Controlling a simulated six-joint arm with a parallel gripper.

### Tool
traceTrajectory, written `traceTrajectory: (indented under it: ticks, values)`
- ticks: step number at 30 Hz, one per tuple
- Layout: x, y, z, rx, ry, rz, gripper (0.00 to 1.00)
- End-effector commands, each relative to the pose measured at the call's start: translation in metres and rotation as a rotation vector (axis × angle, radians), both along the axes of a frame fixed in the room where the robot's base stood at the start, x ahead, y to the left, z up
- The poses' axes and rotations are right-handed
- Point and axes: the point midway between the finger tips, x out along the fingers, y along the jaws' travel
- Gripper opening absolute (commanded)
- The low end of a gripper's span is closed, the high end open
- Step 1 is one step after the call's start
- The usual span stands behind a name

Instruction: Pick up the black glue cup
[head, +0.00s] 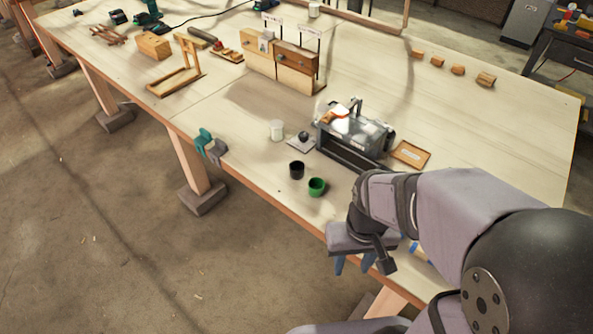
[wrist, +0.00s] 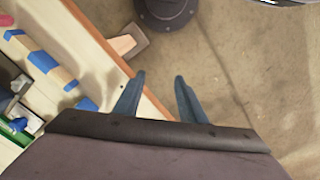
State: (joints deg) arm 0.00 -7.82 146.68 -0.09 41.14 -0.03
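The black glue cup (head: 297,170) stands upright on the workbench near its front edge in the head view. A green cup (head: 317,187) stands close to its right and a little nearer the front edge. My gripper (head: 353,268) is to the right of and below both cups in the picture, near the bench's front edge. In the wrist view its two blue fingers (wrist: 160,78) are spread apart with nothing between them. The wrist view shows the bench edge and the floor beneath the fingers, and the black cup does not show there.
A white cup (head: 277,130) and a grey clear-sided box (head: 352,138) stand behind the black cup. A teal clamp (head: 203,139) grips the front edge to the left. Blue-banded strips (wrist: 42,61) lie on the bench in the wrist view. The bench left of the black cup is clear.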

Motion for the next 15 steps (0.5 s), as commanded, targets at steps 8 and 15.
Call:
traceTrajectory:
  ticks: [8, 15]
  values:
    - [0.0, 0.0, 0.0, 0.0, 0.0, 0.0, 0.57]
    - [0.013, 0.001, 0.001, -0.01, -0.008, -0.016, 0.57]
